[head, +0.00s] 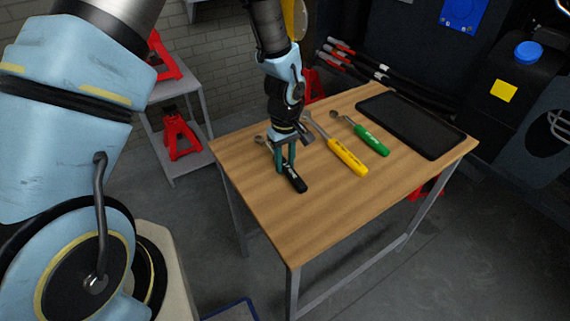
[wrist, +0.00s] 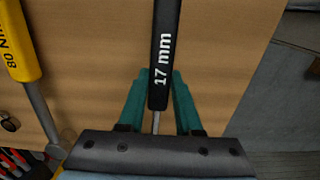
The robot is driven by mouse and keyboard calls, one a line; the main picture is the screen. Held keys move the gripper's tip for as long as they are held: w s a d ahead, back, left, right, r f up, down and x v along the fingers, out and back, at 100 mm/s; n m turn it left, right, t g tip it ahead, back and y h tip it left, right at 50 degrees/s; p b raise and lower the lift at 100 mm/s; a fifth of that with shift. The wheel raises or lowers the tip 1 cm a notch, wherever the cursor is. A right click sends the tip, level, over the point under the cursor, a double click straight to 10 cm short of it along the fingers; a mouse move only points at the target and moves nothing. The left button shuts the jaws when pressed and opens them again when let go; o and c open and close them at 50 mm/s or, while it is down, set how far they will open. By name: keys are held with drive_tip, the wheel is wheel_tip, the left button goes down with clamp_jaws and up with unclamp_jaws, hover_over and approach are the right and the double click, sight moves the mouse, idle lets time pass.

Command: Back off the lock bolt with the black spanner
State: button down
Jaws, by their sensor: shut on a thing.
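The black spanner (head: 295,184) lies on the wooden table, its handle toward the front and its metal head toward the back left. Its black handle, marked "17 mm", shows in the wrist view (wrist: 162,45). My gripper (head: 284,167) points down at the table and is shut on the spanner near where handle and shaft meet. In the wrist view its teal fingers (wrist: 160,85) stand on both sides of the handle. I cannot make out the lock bolt in either view.
A yellow-handled tool (head: 346,158) and a green-handled spanner (head: 371,140) lie to the right on the table (head: 300,228). A black tray (head: 412,124) lies at the right end. Hoses and dark machinery stand behind. The table's front is clear.

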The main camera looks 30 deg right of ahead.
wheel_tip(320, 180, up, 10)
drive_tip(key=b, duration=0.2)
idle(0.3)
drive_tip(key=c, duration=1.2)
unclamp_jaws()
clamp_jaws()
